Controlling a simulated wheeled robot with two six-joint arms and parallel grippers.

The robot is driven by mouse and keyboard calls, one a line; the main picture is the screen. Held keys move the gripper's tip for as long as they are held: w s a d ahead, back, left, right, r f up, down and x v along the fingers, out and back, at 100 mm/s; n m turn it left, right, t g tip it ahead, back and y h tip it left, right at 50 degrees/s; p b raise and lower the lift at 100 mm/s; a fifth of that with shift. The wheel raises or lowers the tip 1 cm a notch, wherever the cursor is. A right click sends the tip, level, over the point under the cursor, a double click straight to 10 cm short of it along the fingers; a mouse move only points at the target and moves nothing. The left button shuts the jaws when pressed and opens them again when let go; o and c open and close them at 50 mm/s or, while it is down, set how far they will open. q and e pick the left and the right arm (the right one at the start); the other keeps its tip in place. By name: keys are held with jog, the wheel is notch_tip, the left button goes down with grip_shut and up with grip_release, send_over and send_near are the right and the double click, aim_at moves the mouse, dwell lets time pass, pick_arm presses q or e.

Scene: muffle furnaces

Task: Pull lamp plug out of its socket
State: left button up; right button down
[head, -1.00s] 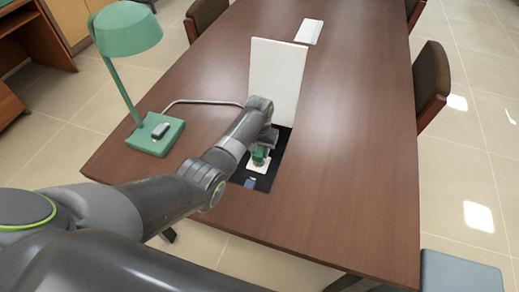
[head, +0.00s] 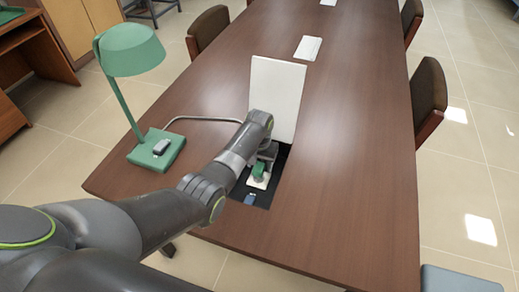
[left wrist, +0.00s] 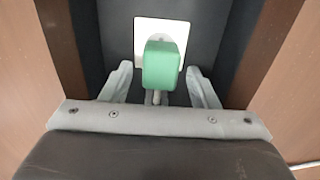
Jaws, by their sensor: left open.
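The green lamp plug (head: 258,170) sits on a white socket plate (head: 260,182) inside the dark recess in the tabletop. In the left wrist view the plug (left wrist: 162,66) is a green block in front of the white socket plate (left wrist: 145,26). My left gripper (head: 265,158) is over the recess. In the left wrist view its fingers (left wrist: 162,88) are open, one on each side of the plug, with gaps between them and it. The plug's cord shows only as a short grey piece below it. My right gripper is out of view.
A white lid (head: 277,95) stands upright behind the recess. The green lamp (head: 130,55) stands on the left with a grey cable (head: 205,119) running toward the lid. The recess walls (left wrist: 95,40) are close on both sides. The table's right side (head: 345,180) is clear.

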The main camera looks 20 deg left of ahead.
aim_at(259, 165)
pick_arm(q)
notch_tip(259, 165, up, 17)
jog(key=shift+p, duration=0.4)
jog(key=shift+s, duration=0.1)
dwell(0.4)
